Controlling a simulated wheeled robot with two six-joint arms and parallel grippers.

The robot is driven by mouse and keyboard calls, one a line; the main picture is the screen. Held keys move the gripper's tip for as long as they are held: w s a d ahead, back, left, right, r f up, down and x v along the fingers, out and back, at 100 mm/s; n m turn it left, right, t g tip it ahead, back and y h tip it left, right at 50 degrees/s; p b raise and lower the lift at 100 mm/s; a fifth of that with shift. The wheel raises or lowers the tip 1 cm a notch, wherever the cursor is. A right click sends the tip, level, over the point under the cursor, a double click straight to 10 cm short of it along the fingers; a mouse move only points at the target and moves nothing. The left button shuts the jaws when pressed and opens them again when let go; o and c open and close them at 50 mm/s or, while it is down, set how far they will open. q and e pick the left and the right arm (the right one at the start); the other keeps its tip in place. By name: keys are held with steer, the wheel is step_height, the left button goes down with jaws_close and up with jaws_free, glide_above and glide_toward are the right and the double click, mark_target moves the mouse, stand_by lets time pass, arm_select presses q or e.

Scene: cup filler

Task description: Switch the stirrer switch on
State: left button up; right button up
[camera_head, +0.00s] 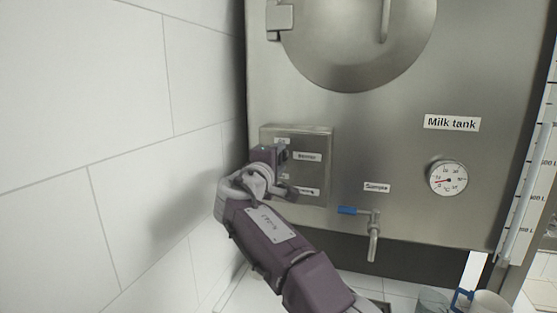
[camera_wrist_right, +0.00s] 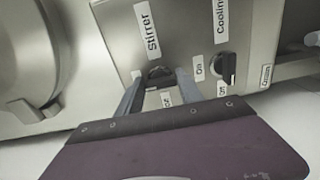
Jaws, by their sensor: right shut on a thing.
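The stirrer switch (camera_wrist_right: 158,73) is a black rotary knob on a steel control box (camera_head: 320,140), below a white "Stirrer" label (camera_wrist_right: 147,27) in the right wrist view. My right gripper (camera_wrist_right: 160,84) has its two grey fingers on either side of this knob and is shut on it. In the head view my right gripper (camera_head: 281,157) reaches the box front and hides the knob. The angle of the knob is hard to tell, because the fingers cover part of it and its On label. My left gripper is in neither view.
The black cooling switch (camera_wrist_right: 228,68) sits close beside my fingers, with On and Off labels. A white tiled wall (camera_head: 120,150) stands close on the left. A blue-handled sample tap (camera_head: 372,228) and a dial gauge (camera_head: 448,178) are on the milk tank (camera_head: 400,130).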

steer(key=o, duration=1.4)
steer(key=shift+s+a+f+b, duration=0.1)
steer(key=shift+s+f+b, duration=0.1)
steer(key=shift+s+b, duration=0.15)
steer(key=b+v, duration=0.3)
steer(key=v, duration=0.5)
steer(key=shift+s+r, duration=0.15)
steer(key=shift+r, duration=0.05)
